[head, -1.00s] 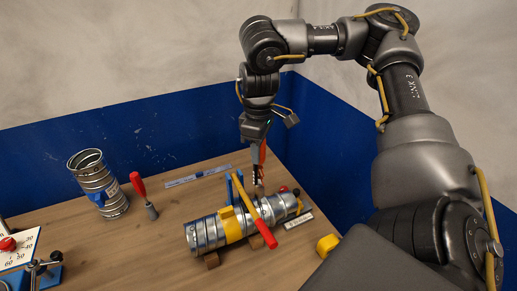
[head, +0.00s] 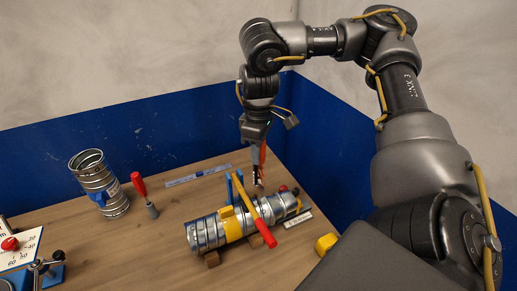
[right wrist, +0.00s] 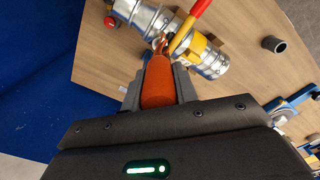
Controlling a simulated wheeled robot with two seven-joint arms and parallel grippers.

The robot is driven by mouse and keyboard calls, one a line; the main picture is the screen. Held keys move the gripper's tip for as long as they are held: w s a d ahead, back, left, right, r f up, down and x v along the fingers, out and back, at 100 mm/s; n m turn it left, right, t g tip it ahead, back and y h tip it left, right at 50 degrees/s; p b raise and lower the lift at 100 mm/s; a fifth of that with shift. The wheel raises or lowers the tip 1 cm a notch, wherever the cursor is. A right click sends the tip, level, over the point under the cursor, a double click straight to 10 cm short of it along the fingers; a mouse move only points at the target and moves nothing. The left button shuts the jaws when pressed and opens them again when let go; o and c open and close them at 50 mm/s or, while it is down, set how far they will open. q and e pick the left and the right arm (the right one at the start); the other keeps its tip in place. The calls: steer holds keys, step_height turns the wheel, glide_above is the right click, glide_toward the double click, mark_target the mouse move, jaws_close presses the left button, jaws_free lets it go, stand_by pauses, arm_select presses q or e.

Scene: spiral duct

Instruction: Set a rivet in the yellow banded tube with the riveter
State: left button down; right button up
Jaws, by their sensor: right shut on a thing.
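The tube with the yellow band (head: 232,224) lies on its side on wooden blocks on the table; it also shows in the right wrist view (right wrist: 213,64). A long bar, yellow with a red end (head: 268,239), lies across it. My right gripper (head: 259,178) is above the tube's far side, pointing down. In the right wrist view its fingers (right wrist: 158,88) are shut on an orange-handled tool (right wrist: 158,82). Its metal tip is close to the bar and tube; whether it touches is unclear. I cannot tell surely which tool is the riveter. My left gripper is out of view.
A second tube (head: 100,186) stands upright at the left, beside a red-handled tool (head: 141,189). A blue strip (head: 198,176) lies behind. A yellow block (head: 327,244) is at right. A dial plate and clamp (head: 45,266) are at front left. Blue walls close the back and right.

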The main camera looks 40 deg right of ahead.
steer(key=shift+f, duration=0.4)
stand_by(0.9)
steer(key=shift+s+f, duration=0.15)
steer(key=shift+f, duration=0.05)
stand_by(1.5)
steer(key=shift+r, duration=0.1)
